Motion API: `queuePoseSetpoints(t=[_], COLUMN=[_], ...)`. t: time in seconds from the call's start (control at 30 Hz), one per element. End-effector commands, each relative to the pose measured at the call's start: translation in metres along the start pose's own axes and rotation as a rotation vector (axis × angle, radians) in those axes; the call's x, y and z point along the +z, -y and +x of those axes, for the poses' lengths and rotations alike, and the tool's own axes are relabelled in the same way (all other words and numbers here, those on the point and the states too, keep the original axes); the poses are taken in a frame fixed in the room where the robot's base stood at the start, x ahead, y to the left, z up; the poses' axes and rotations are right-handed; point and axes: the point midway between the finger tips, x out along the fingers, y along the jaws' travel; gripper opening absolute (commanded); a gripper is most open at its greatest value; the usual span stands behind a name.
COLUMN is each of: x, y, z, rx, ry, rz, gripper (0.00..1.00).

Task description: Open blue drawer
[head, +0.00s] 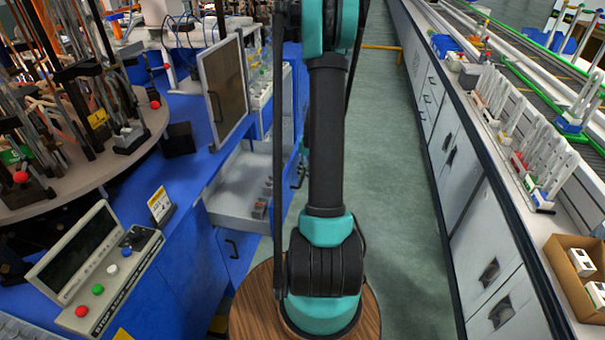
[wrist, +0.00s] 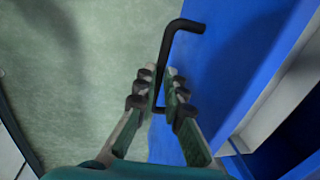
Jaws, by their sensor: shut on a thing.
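In the wrist view, my gripper (wrist: 158,76) has its two fingers on either side of a black bent bar handle (wrist: 182,27) and is closed on it. The handle is fixed to the blue drawer (wrist: 215,75), whose front runs diagonally beside the fingers. A pale inner wall and a darker hollow show behind that front, so the drawer stands at least partly open. In the head view, a pale open drawer interior (head: 236,196) with small items shows left of my arm. My arm hides much of the gripper area there.
A blue workbench (head: 185,190) with a control panel (head: 95,262) and a round rack table (head: 90,165) stands at left. Grey cabinets (head: 465,190) line the right. The green floor (head: 390,200) between them is clear.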

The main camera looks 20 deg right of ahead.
Motion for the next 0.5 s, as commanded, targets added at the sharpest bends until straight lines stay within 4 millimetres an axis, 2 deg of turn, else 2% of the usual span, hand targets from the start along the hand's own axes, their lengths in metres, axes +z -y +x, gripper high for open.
queuePoseSetpoints(t=[0.07,0.1,0.23,0.5], x=[-0.0004,-0.0004,-0.0003,-0.0002], y=[0.0001,0.0001,0.0002,0.0002], z=[0.0,0.0,0.0001,-0.0001], rx=[0.0,0.0,0.0,0.0], ry=[0.0,-0.001,0.0,0.0], rz=[0.0,0.0,0.0,0.0], gripper=[0.0,0.14,0.3,0.31])
